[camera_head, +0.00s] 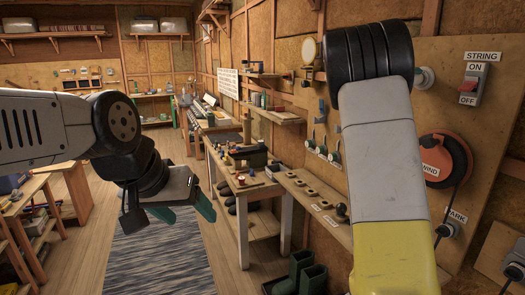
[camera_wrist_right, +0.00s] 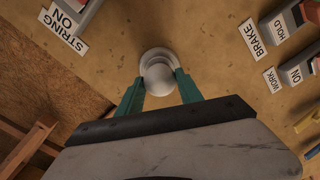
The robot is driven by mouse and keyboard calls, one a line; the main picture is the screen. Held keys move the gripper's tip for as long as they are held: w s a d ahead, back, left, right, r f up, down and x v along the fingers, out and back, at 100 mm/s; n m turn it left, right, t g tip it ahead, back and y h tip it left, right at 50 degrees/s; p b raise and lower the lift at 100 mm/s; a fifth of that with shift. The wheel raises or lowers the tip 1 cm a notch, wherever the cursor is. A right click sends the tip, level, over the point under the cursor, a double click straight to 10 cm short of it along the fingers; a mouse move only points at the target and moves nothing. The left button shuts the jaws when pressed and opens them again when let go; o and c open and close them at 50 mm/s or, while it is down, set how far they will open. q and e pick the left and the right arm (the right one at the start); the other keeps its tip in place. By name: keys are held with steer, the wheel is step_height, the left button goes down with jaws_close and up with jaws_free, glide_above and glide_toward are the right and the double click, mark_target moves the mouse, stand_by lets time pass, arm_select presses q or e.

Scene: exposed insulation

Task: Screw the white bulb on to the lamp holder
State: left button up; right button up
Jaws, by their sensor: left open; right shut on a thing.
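The white bulb (camera_wrist_right: 158,79) is between the green fingertips of my right gripper (camera_wrist_right: 158,90), which is shut on it. A round, pale lamp holder (camera_wrist_right: 157,54) on the wooden wall panel lies directly behind the bulb in the right wrist view. The bulb overlaps the holder's middle; I cannot tell how far it sits in it. In the head view a pale round fitting (camera_head: 425,78) shows beside my right arm, whose gripper is hidden there. My left gripper (camera_head: 183,212) is open and empty, over the floor at left of centre.
The panel (camera_head: 465,62) carries a STRING switch (camera_head: 473,84), an orange round WIND fitting (camera_head: 446,160) and a PARK fitting. The right wrist view shows BRAKE and WORK switches (camera_wrist_right: 296,72) at right. A workbench (camera_head: 243,182) and green boots (camera_head: 300,275) stand near the wall.

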steer(key=shift+d, duration=0.1)
steer(key=m, duration=0.6)
steer(key=o, duration=0.9)
steer(key=shift+d, duration=0.1)
steer(key=v, duration=0.8)
